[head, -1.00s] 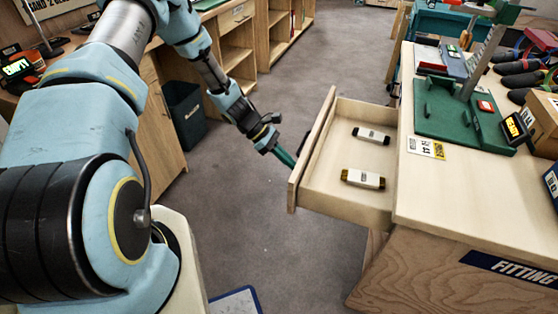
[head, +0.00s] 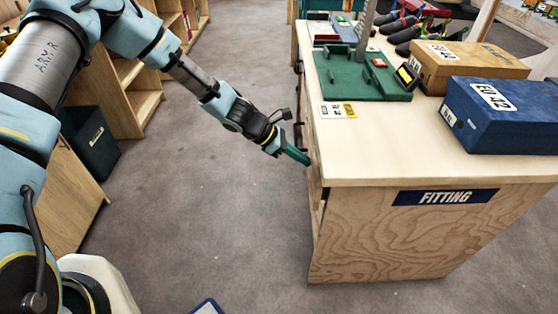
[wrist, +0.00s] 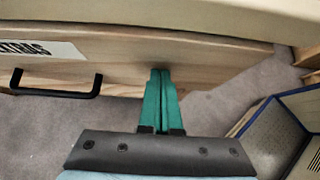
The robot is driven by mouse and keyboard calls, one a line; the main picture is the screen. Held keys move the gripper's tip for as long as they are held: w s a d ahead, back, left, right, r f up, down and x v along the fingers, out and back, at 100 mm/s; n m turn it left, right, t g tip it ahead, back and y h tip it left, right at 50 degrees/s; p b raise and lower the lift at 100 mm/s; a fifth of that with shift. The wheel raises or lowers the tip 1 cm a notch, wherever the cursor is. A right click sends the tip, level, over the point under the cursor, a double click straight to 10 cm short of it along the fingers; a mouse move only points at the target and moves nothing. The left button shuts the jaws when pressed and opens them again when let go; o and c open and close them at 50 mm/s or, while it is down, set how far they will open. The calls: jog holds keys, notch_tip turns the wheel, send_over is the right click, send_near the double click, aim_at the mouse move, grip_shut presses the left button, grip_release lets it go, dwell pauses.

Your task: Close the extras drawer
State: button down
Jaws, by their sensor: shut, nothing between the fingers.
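The extras drawer (wrist: 120,68) shows its wooden front in the wrist view, with a label ending in "TRAS" (wrist: 38,49) and a black handle (wrist: 56,94). In the head view the drawer is pushed in under the fitting bench top (head: 352,171), and its inside is hidden. My gripper (head: 306,161) is shut and empty, with its green fingertips against or very near the drawer front. In the wrist view the fingertips (wrist: 160,75) meet the front to the right of the handle. I cannot tell whether the drawer sits fully flush.
On the bench stand a green fitting board (head: 360,78), a tan box (head: 470,66) and a blue box (head: 515,113). A dark bin (head: 90,140) and wooden shelves (head: 130,85) stand at the left. The carpet (head: 210,200) between is clear.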

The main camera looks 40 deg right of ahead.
jog(key=shift+s+d, duration=1.05)
jog(key=shift+d, duration=0.1)
jog(key=shift+s+d+r, duration=0.1)
jog(key=shift+s+d, duration=0.1)
jog(key=shift+s, duration=0.05)
jog(key=shift+s, duration=0.15)
jog(key=shift+w+a, duration=0.25)
jog(key=shift+w, duration=0.15)
jog(key=b, duration=0.1)
send_near(312, 158)
jog(key=w+a, duration=0.2)
jog(key=shift+w+a, duration=0.3)
